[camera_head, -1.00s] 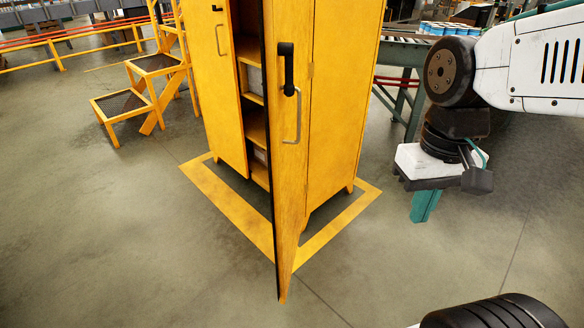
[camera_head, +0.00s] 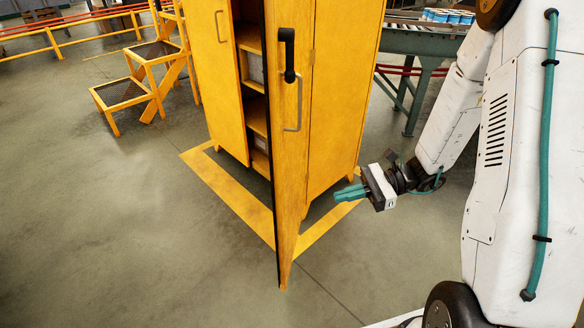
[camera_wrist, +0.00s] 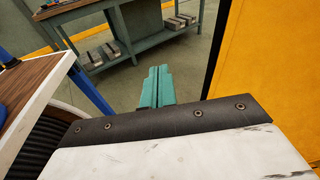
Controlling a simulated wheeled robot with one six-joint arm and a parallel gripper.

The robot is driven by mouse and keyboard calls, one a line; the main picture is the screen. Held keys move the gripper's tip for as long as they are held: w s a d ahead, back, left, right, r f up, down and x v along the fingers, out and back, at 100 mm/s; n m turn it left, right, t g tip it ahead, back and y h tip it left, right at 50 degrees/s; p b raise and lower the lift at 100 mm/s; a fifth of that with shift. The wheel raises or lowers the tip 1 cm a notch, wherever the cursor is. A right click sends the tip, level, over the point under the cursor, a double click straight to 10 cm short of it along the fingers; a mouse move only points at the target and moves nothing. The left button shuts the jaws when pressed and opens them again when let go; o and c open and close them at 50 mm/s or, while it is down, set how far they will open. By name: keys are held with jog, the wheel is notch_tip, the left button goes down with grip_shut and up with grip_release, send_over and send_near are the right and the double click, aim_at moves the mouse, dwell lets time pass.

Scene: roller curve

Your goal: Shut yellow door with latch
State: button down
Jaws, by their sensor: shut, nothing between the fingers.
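The yellow door (camera_head: 292,170) of the yellow cabinet (camera_head: 343,90) stands wide open toward the camera in the head view, seen almost edge-on. It carries a black latch handle (camera_head: 289,55) and a pale pull handle (camera_head: 297,103). Shelves show in the gap between it and the other door (camera_head: 218,80). My gripper (camera_head: 350,193), with teal fingers, is to the right of the open door, low down, pointing left and apart from it. The fingers (camera_wrist: 157,86) are together and empty in the wrist view. A yellow panel (camera_wrist: 262,80) fills the right side there.
A yellow floor outline (camera_head: 228,190) surrounds the cabinet. Yellow steps (camera_head: 150,65) stand at the left. A green conveyor frame (camera_head: 420,50) is behind at the right. In the wrist view, a green workbench (camera_wrist: 135,30) is ahead. Floor at the front left is clear.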

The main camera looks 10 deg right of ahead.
jog(key=w+d+f+m+t, duration=0.2)
jog(key=w+m+t, duration=0.2)
jog(key=w, duration=0.1)
jog(key=m+t, duration=0.1)
jog(key=t, duration=0.1)
send_near(281, 166)
jog(key=shift+y, duration=0.3)
jog(key=x, duration=0.6)
jog(key=shift+w+a+f, duration=0.15)
jog(key=shift+a+f, duration=0.1)
jog(key=shift+f, duration=0.1)
jog(key=shift+w+a, duration=0.1)
jog(key=shift+a, duration=0.1)
